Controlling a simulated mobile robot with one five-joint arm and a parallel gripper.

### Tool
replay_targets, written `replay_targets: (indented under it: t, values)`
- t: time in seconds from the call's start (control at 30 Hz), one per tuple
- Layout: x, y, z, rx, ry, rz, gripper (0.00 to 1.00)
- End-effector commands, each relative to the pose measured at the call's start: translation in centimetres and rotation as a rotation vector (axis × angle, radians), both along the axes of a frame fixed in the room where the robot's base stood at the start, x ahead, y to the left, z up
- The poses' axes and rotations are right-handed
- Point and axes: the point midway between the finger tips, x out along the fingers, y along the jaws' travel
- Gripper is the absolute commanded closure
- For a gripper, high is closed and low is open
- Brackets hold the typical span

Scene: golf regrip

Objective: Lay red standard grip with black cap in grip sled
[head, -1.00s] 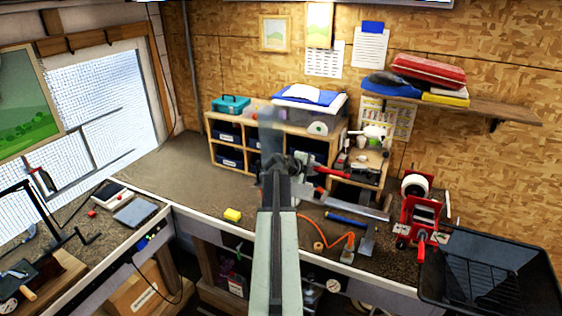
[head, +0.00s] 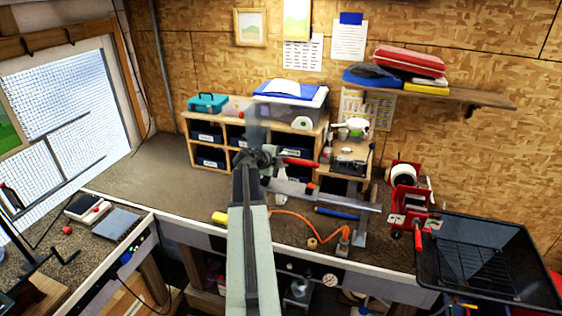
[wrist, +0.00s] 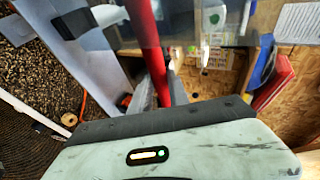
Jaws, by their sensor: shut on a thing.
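My gripper (head: 266,157) is shut on the red grip (head: 300,162), in the middle of the head view above the bench. The grip sticks out to the right of my gripper, roughly level. In the wrist view the red grip (wrist: 147,35) runs from the top edge down between grey parts near the fingers. I cannot make out its black cap. A long grey bar (head: 345,200) lies below and right of the grip in the head view. It may be the grip sled, but I cannot tell for sure. The grip appears apart from it.
A wooden cubby unit (head: 215,140) stands behind my gripper. A red clamp stand (head: 410,205) and a black tray (head: 485,265) are at right. An orange hose (head: 310,222) and a blue-handled tool (head: 335,212) lie in front. The bench at back left (head: 150,170) is clear.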

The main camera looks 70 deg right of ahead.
Motion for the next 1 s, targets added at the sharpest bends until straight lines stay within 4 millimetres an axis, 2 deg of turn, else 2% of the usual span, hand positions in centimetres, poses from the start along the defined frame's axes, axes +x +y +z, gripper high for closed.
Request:
replay_targets:
  t: [0.27,0.8,1.0]
  values:
    - [0.2,0.1,-2.0,-0.002,0.000,0.003,1.00]
    - [0.2,0.0,-9.1,-0.002,-0.001,0.003,1.00]
    - [0.1,0.0,-9.6,-0.002,-0.001,0.002,1.00]
